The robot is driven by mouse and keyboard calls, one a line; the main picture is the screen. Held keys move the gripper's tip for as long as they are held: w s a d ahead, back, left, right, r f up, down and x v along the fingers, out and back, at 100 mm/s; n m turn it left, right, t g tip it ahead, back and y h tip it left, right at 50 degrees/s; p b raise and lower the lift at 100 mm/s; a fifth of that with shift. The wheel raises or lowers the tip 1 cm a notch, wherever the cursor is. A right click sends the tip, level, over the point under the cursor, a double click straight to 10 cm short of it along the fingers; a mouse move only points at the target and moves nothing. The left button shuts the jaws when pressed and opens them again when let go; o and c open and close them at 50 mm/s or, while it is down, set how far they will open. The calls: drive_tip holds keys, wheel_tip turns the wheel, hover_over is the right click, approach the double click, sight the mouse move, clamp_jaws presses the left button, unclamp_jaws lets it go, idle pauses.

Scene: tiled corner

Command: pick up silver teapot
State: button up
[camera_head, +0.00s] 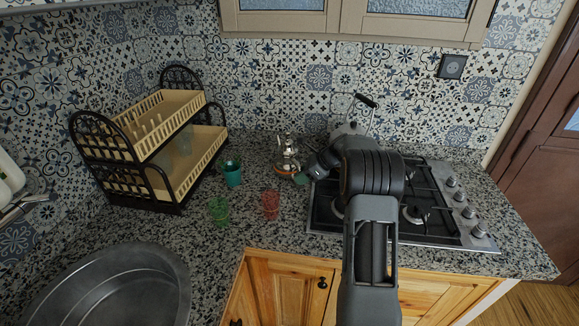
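A shiny silver teapot (287,154) stands on the speckled counter near the tiled back wall, left of the stove. An orange-brown patch shows at its base. My gripper (302,177) is at the teapot's lower right, very close to it in the picture. My arm comes up from the bottom right and partly hides the gripper. I cannot tell whether the fingers touch the teapot or how far apart they are.
A kettle (345,130) with a black handle stands on the gas stove (440,225), partly behind my arm. A teal cup (232,173), a green glass (219,210) and a red glass (270,204) stand nearby. A dish rack (113,178) and a sink (120,290) are left.

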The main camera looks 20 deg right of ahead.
clamp_jaws()
drive_tip(key=shift+r, duration=0.3)
idle(0.5)
drive_tip(key=shift+r, duration=0.75)
drive_tip(key=s+a+r+b, duration=0.2)
drive_tip(key=s+a+r, duration=0.1)
drive_tip(key=s+r, duration=0.8)
drive_tip(key=shift+s+a+b, duration=0.15)
drive_tip(key=shift+s+b, duration=0.2)
drive_tip(key=shift+s, duration=0.95)
